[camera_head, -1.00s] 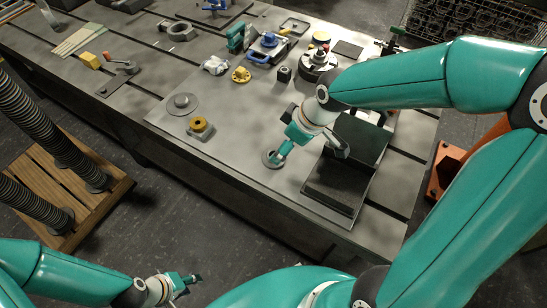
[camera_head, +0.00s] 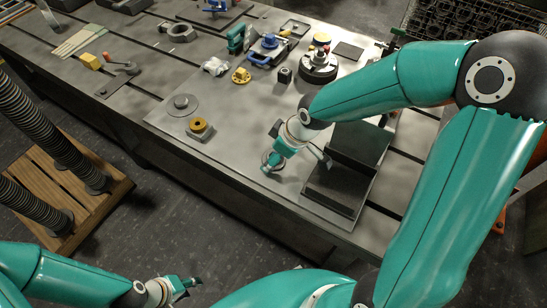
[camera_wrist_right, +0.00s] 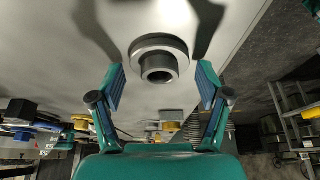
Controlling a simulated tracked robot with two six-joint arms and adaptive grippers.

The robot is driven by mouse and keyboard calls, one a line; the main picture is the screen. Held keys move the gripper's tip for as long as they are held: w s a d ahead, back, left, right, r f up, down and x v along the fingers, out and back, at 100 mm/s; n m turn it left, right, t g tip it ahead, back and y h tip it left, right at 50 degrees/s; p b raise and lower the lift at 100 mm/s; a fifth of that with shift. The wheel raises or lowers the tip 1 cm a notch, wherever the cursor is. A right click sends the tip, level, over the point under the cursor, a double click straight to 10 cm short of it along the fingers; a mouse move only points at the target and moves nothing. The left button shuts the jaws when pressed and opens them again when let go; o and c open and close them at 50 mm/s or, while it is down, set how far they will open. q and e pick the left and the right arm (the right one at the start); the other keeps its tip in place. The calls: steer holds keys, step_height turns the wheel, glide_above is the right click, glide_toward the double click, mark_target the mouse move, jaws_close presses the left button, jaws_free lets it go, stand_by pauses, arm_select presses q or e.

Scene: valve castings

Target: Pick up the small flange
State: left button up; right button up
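The small flange (camera_wrist_right: 158,62) is a grey metal disc with a raised round hub. In the right wrist view it lies on the plate between and just beyond the fingertips of my right gripper (camera_wrist_right: 161,78), which is open, with a gap on either side of the hub. In the head view my right gripper (camera_head: 273,163) is low over the flange and covers most of it. A wider grey flange (camera_head: 183,103) lies on the plate to the left. My left gripper (camera_head: 190,284) hangs in front of the table, away from the parts, and looks open and empty.
A dark angle plate (camera_head: 336,189) stands just right of my right gripper. A yellow-topped part (camera_head: 200,127) sits to its left. A blue vise (camera_head: 268,48) and a round fixture (camera_head: 319,67) are farther back.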

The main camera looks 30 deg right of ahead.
steer(key=c, duration=1)
steer(key=shift+c, duration=0.2)
steer(key=shift+r, duration=0.2)
